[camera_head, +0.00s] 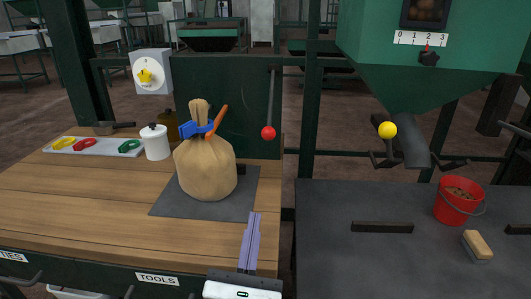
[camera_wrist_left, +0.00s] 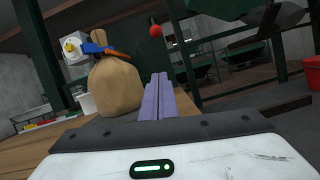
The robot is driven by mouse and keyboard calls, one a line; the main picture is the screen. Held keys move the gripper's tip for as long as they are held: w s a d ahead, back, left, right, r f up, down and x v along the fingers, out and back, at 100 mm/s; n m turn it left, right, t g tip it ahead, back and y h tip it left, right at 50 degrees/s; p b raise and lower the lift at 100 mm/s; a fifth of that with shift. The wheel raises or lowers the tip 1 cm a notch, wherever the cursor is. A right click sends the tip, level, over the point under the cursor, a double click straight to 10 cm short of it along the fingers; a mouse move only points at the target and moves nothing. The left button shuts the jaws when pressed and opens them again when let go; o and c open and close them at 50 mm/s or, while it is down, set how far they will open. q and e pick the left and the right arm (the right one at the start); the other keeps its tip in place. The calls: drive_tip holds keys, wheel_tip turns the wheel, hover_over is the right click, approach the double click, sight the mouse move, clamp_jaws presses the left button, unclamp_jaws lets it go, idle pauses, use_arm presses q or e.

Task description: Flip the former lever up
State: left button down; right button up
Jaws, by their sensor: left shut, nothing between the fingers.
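A lever with a red ball knob (camera_head: 268,132) hangs straight down in front of the dark green panel behind the bench. A tied tan sack (camera_head: 205,168) stands on a grey mat (camera_head: 160,207); a blue clamp (camera_head: 190,131) with an orange handle (camera_head: 217,121) grips its neck. I cannot tell which lever is the former lever. My left gripper (camera_head: 254,216) is shut and empty, low at the bench's right front edge, apart from sack and levers. In the left wrist view the shut fingers (camera_wrist_left: 159,80) point toward the red ball (camera_wrist_left: 156,31), right of the sack (camera_wrist_left: 115,86). My right gripper is out of view.
A white pot (camera_head: 155,143) and a tray of coloured rings (camera_head: 60,146) sit at left. A white box with a yellow knob (camera_head: 145,75) is behind. A green hopper (camera_head: 430,70), a yellow ball knob (camera_head: 387,130), red bucket (camera_head: 457,203) and brush (camera_head: 477,246) are at right.

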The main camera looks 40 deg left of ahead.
use_arm(q)
drive_tip(key=d+r+p+x, duration=0.1)
drive_tip(key=r+p+x, duration=0.2)
drive_tip(key=x, duration=1.3)
drive_tip(key=shift+s+r, duration=0.2)
drive_tip(key=shift+r, duration=0.2)
drive_tip(key=shift+r, duration=0.1)
